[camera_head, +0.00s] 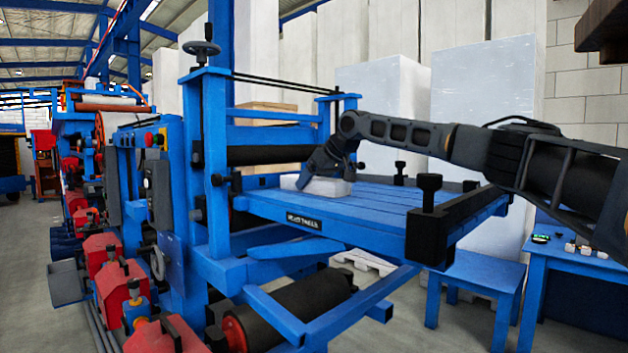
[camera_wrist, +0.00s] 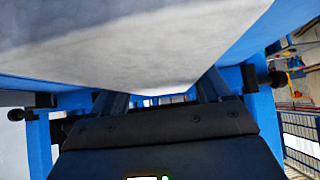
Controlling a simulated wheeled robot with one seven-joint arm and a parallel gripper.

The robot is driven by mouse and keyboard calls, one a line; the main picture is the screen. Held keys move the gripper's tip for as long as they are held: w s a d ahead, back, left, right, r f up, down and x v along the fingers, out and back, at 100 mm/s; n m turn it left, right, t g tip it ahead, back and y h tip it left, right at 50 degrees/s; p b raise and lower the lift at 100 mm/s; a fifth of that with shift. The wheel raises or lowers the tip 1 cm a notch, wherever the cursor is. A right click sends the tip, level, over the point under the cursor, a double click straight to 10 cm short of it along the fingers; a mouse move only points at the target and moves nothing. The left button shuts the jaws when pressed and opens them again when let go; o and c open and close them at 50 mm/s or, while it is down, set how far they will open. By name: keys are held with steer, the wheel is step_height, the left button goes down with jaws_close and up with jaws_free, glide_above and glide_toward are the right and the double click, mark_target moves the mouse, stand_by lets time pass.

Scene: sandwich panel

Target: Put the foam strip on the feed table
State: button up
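The white foam strip (camera_head: 334,187) lies at the roller end of the blue feed table (camera_head: 372,207), low against its slatted top. My gripper (camera_head: 318,177) reaches down onto the strip from above, its dark fingers at the strip. In the wrist view the pale strip (camera_wrist: 150,50) fills much of the upper picture and runs between the two spread fingers (camera_wrist: 163,92). The fingers appear closed against it; their tips are hidden by the strip. I cannot tell whether the strip rests fully on the table.
The black roller (camera_head: 270,154) and blue machine frame stand just left of the strip. Black clamps with knobs (camera_head: 430,215) edge the table's right end. A blue side table (camera_head: 590,262) with small items stands at far right. The table's middle is clear.

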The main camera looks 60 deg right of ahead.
steer(key=o, duration=0.4)
steer(key=shift+r, duration=0.1)
steer(key=b+v, duration=0.2)
steer(key=v, duration=1)
steer(key=shift+r+b, duration=0.1)
steer(key=shift+b, duration=0.3)
